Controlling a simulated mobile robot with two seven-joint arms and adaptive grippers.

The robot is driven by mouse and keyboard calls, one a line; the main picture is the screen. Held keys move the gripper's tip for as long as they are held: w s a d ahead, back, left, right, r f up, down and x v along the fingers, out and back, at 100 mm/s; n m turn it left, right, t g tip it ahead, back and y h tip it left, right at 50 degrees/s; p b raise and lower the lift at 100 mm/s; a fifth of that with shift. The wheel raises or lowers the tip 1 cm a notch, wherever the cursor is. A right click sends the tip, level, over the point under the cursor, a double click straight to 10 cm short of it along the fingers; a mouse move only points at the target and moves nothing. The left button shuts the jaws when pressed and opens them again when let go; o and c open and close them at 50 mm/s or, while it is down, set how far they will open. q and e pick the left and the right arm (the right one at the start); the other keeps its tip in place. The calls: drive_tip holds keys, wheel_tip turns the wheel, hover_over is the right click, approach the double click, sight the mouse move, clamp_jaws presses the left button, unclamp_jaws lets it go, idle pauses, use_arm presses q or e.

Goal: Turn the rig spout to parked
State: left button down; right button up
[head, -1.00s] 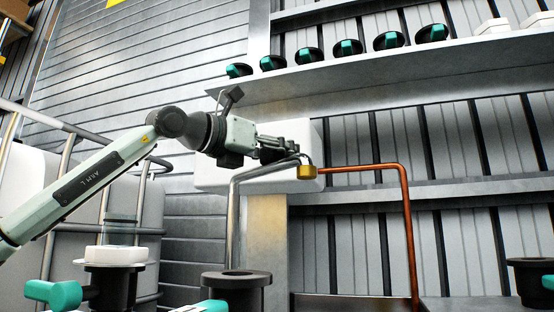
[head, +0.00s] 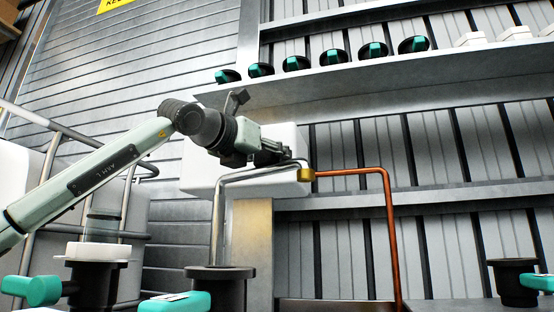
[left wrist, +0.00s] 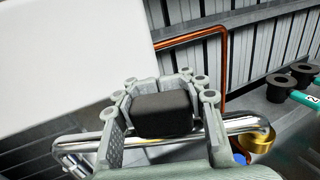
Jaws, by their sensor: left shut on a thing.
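The rig spout (head: 240,174) is a bright chrome pipe. It rises from a black flanged base (head: 220,278), bends over and runs right to a brass end piece (head: 307,174). My left gripper (head: 284,157) is on the horizontal part near that end. In the left wrist view, the gripper's fingers (left wrist: 165,115) close on a dark block at the chrome spout (left wrist: 90,142), with the brass end (left wrist: 256,140) to the right. The fingers partly hide the pipe. My right gripper is not in view.
A copper pipe (head: 391,235) runs right from beside the brass end, then down. A white box (head: 200,168) stands behind the arm. A shelf (head: 400,75) holds several black-and-teal parts. Teal-handled fittings (head: 35,290) stand at front left, another (head: 515,280) at right.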

use_arm(q)
drive_tip(key=shift+f, duration=0.1)
drive_tip(key=c, duration=0.8)
unclamp_jaws()
drive_tip(key=shift+c, duration=0.2)
drive_tip(key=v, duration=1.2)
